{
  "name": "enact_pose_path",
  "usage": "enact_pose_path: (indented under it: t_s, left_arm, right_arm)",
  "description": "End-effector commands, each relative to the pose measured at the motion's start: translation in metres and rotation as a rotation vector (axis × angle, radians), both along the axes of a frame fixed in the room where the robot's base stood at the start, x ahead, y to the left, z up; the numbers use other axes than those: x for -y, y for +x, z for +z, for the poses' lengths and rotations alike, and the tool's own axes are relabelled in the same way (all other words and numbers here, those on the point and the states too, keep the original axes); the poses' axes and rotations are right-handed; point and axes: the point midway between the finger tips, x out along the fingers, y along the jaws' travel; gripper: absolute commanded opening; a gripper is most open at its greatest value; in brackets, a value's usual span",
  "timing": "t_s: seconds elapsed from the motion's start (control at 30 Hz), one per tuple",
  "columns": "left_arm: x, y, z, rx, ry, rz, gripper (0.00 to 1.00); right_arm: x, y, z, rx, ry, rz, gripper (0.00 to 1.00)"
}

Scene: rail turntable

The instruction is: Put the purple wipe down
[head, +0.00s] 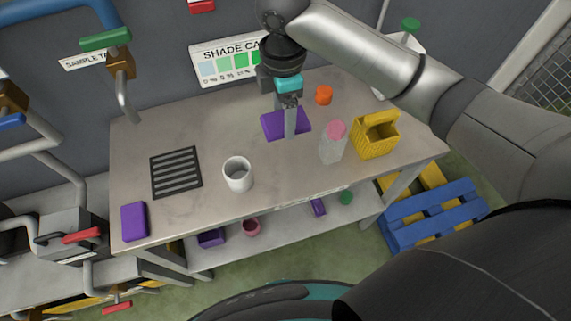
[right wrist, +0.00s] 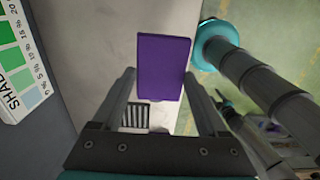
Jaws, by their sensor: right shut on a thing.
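My right gripper (head: 290,125) points down over the back of the workbench and is shut on the flat purple wipe (head: 271,126). In the right wrist view the wipe (right wrist: 163,67) shows as a purple rectangle between the two fingers (right wrist: 163,95). I cannot tell whether the wipe touches the bench top or hangs just above it. Another purple block-like piece (head: 133,221) lies at the bench's front left corner. My left gripper is not in view.
The workbench (head: 205,130) carries a black slotted grate (head: 176,172), a white cup (head: 237,174), a clear bottle with a pink top (head: 333,143), a yellow basket (head: 375,137) and an orange piece (head: 324,95). Bare top lies between the grate and the wipe.

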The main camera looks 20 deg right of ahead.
Motion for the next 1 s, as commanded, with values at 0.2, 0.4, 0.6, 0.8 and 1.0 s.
enact_pose_path:
  t_s: [0.2, 0.4, 0.6, 0.8, 1.0]
  left_arm:
    - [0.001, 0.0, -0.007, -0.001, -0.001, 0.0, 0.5]
    - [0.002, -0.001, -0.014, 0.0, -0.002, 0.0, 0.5]
    - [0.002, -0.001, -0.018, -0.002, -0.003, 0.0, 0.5]
    - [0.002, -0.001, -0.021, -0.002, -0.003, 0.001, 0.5]
    - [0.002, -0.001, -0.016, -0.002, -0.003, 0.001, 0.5]
  right_arm:
    - [0.001, -0.002, -0.057, -0.007, -0.002, -0.001, 0.32]
    - [0.0, -0.002, -0.11, -0.005, -0.002, 0.001, 0.32]
    - [0.0, -0.001, -0.143, -0.002, -0.001, 0.001, 0.32]
    - [0.0, -0.002, -0.162, -0.003, -0.002, 0.002, 0.32]
    - [0.0, -0.001, -0.182, -0.002, -0.002, 0.001, 0.32]
